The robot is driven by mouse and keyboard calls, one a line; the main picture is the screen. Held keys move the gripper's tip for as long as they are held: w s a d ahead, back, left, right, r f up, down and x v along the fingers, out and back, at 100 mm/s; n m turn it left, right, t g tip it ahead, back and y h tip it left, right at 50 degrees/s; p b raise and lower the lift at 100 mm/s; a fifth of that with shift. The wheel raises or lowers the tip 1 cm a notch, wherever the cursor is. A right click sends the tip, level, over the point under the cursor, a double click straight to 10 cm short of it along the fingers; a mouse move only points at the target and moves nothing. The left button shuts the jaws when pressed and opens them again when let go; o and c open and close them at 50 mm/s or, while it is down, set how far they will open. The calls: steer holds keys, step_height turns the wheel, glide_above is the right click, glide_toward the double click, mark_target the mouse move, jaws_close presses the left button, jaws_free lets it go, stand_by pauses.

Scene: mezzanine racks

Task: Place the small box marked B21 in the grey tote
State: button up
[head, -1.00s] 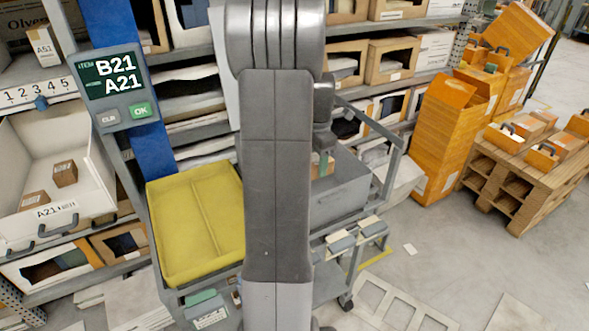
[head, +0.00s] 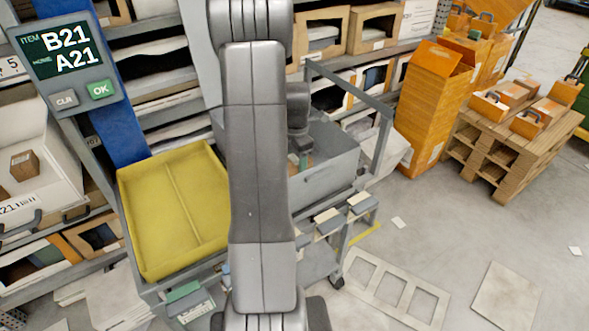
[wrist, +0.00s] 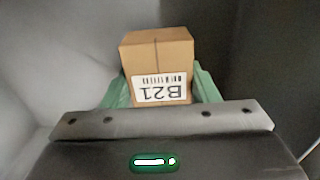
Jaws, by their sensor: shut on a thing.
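The small box marked B21 (wrist: 157,53) is brown cardboard with a white label, upside down in the wrist view. My gripper (wrist: 154,88) is shut on it, with green fingers on both sides. Grey walls of the grey tote (wrist: 52,60) surround it in the wrist view. In the head view the grey tote (head: 332,184) sits on a cart right of my arm. My gripper (head: 303,160) is at the tote's opening there. The box is mostly hidden in that view, and its gap to the tote floor cannot be told.
A yellow divided tray (head: 172,210) sits left of my arm. The cart's grey frame post (head: 383,145) rises right of the tote. Orange boxes (head: 436,105) and a pallet (head: 500,150) stand right. Open floor lies front right.

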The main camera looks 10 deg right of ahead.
mark_target(296, 159)
steer(key=shift+f, duration=1.9)
steer(key=o, duration=1)
step_height(296, 159, up, 12)
steer(key=shift+r, duration=0.15)
